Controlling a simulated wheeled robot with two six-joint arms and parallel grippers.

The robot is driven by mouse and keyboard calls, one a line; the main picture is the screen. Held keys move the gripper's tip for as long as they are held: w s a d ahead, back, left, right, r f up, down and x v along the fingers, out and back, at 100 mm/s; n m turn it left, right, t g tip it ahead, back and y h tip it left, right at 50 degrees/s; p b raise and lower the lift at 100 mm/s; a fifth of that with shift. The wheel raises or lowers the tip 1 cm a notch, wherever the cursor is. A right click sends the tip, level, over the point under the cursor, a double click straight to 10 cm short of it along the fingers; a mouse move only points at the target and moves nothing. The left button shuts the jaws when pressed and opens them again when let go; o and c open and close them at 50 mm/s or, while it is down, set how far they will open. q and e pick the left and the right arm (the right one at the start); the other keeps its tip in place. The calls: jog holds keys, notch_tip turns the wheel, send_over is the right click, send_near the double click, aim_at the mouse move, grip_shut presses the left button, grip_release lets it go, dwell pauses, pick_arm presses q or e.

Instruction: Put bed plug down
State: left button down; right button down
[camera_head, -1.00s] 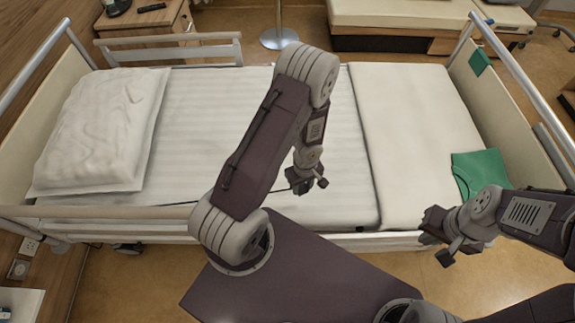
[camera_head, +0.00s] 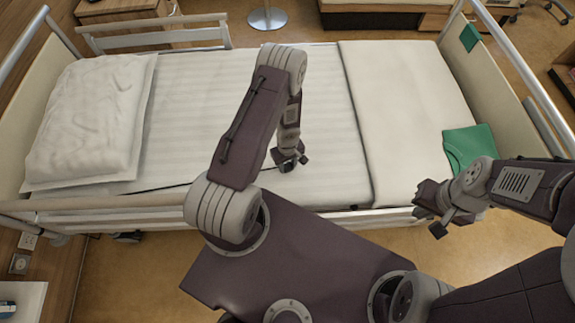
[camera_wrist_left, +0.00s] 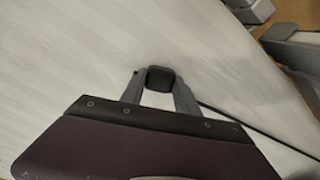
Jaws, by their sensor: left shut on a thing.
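The bed plug (camera_wrist_left: 160,78) is a small black block between the two grey fingers of my left gripper (camera_wrist_left: 158,88), which is shut on it. Its thin black cable (camera_wrist_left: 250,124) runs off to the lower right in the left wrist view. In the head view my left gripper (camera_head: 289,165) is over the bed's white mattress (camera_head: 215,115), close to its surface; whether the plug touches the sheet I cannot tell. The plug is too small to make out there. My right gripper (camera_head: 430,208) is at the bed's near right edge; its finger opening is unclear.
A pillow (camera_head: 88,120) lies at the bed's left end and a folded green cloth (camera_head: 470,148) at the right. The near side rail (camera_head: 110,205) runs along the left front. A wall socket (camera_head: 20,263) is at the lower left. The mattress middle is clear.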

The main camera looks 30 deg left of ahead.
pick_arm(q)
jog(key=c, duration=0.9)
grip_release()
jog(key=shift+f, duration=0.1)
notch_tip(320, 180, up, 12)
jog(key=p, duration=1.2)
notch_tip(320, 180, up, 18)
jog(key=m, duration=0.5)
send_over(288, 166)
jog(key=s+d+r+m+t, duration=0.1)
jog(key=s+d+r+m, duration=0.3)
jog(key=s+r, duration=0.4)
notch_tip(288, 166, up, 2)
jog(key=shift+s+d+m, duration=0.3)
jog(key=shift+d+m, duration=0.1)
jog(key=shift+m, duration=0.4)
